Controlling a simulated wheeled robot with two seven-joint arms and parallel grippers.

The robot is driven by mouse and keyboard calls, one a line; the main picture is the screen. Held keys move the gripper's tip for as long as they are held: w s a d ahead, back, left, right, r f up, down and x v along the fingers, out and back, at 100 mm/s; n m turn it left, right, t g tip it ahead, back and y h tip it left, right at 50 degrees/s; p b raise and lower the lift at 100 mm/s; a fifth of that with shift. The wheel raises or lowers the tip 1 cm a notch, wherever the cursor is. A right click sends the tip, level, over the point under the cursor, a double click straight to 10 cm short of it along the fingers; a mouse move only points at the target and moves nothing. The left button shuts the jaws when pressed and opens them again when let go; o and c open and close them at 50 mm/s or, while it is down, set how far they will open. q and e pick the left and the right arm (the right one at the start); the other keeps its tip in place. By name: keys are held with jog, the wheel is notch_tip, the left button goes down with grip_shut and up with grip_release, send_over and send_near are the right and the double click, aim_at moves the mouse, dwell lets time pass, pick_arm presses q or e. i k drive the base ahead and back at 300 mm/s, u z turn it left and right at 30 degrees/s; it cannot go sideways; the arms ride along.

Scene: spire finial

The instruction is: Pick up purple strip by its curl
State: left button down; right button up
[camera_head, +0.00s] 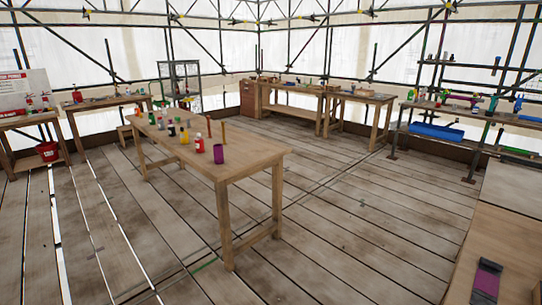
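A flat purple piece (485,284) with a dark grey upper end lies on the wooden bench top at the lower right. It is the only strip-like purple thing I can make out, and I cannot tell whether it is the purple strip or whether any end curls up. Neither of my grippers shows in the head view.
A long wooden table (250,163) stands mid-left with bottles, jars and a purple cup (218,153). A right-hand shelf (480,112) holds small tools and a blue tray (436,131). A red bucket (47,151) is at the left. The plank floor between is clear.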

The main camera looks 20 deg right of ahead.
aim_at(487, 280)
jog(key=z, duration=1.1)
jog(key=i, duration=1.05)
jog(key=z, duration=0.95)
